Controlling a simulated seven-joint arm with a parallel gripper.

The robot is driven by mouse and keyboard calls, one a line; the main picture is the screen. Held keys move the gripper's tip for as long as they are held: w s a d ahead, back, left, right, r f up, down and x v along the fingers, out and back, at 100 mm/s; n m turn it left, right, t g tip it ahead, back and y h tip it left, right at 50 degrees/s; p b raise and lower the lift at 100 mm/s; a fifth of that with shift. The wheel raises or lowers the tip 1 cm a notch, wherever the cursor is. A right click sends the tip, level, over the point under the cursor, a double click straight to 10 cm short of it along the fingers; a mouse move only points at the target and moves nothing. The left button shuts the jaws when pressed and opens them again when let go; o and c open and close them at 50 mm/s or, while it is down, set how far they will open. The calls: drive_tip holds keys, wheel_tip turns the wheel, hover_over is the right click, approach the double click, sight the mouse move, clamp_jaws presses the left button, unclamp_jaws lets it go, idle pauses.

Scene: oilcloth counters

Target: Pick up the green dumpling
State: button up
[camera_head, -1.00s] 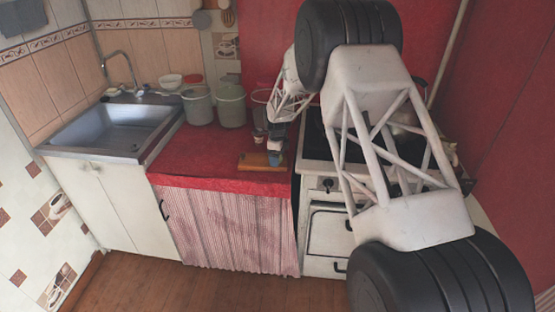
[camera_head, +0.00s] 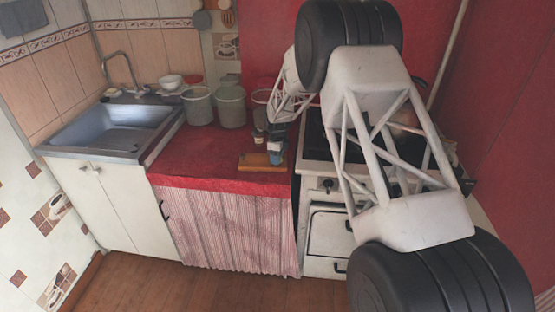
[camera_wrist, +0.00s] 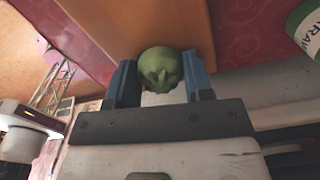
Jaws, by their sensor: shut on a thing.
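The green dumpling (camera_wrist: 160,69) is round with a pinched, folded top. In the wrist view it sits between the two blue fingers of my gripper (camera_wrist: 161,80), which are shut on it. In the head view my gripper (camera_head: 275,157) is low over a wooden board (camera_head: 252,164) on the red counter, and the dumpling is too small to make out there. The orange-brown board also shows behind the dumpling in the wrist view (camera_wrist: 125,25). I cannot tell whether the dumpling still touches the board.
Several bins, one of them a grey-green bin (camera_head: 231,107), stand at the back of the red counter (camera_head: 190,160). A sink (camera_head: 115,128) is at the left and a stove (camera_head: 322,185) at the right. A green-and-white labelled item (camera_wrist: 306,28) is at the wrist view's upper right.

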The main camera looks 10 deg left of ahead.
drive_tip(key=shift+r, duration=5)
